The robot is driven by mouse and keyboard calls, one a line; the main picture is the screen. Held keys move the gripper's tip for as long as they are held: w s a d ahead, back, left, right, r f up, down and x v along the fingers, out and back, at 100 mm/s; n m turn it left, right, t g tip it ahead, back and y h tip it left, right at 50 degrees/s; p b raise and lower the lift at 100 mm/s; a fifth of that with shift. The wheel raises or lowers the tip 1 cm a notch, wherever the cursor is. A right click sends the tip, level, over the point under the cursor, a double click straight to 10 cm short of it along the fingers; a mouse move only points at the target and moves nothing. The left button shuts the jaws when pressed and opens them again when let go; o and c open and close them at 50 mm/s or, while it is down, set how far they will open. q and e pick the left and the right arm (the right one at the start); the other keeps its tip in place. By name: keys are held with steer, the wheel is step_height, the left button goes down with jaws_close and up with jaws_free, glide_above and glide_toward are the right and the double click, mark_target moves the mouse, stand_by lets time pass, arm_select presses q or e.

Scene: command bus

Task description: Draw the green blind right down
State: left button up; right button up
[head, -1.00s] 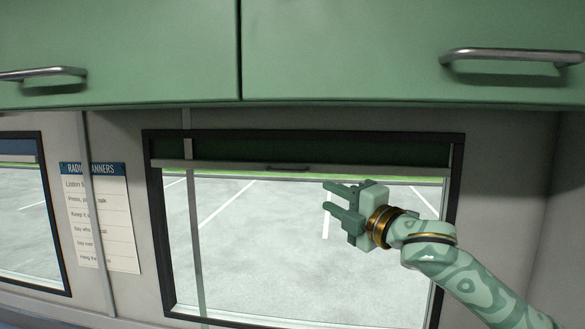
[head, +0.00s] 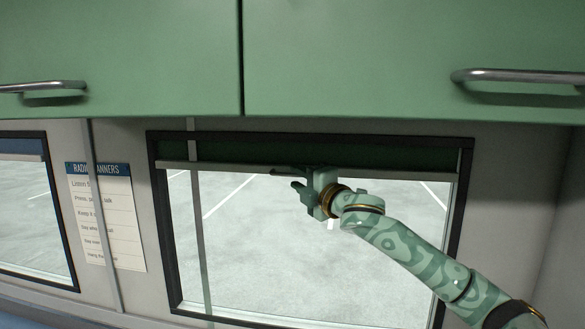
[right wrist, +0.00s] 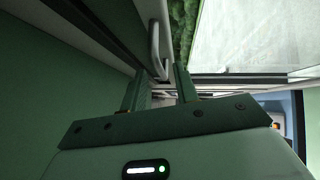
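The green blind (head: 235,152) is a narrow dark green strip at the top of the middle window, with a pale bar (head: 215,166) along its lower edge. Most of the window below it is uncovered. My right gripper (head: 283,178) is at the bar, near its middle, and hides the bar's small handle in the head view. In the right wrist view a pale handle (right wrist: 155,45) shows just beyond and between the two fingertips (right wrist: 160,80). The fingers are apart, and I see no grip on the handle. My left gripper is out of view.
Green cabinets (head: 400,60) with metal handles (head: 515,76) overhang the window. To the left are a lettered notice (head: 105,215) and another window with a blue blind (head: 20,147). The space in front of the lower window pane (head: 260,260) is mostly free.

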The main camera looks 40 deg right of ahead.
mark_target(292, 176)
steer(key=shift+w+d+r+p, duration=0.1)
steer(key=shift+w+p, duration=0.15)
steer(key=shift+w, duration=0.55)
steer(key=shift+w+d+r+p, duration=0.1)
steer(key=shift+w+p, duration=0.1)
steer(key=shift+w, duration=0.55)
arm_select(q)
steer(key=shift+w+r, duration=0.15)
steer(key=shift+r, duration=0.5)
arm_select(e)
steer(key=shift+f, duration=0.1)
jaws_close()
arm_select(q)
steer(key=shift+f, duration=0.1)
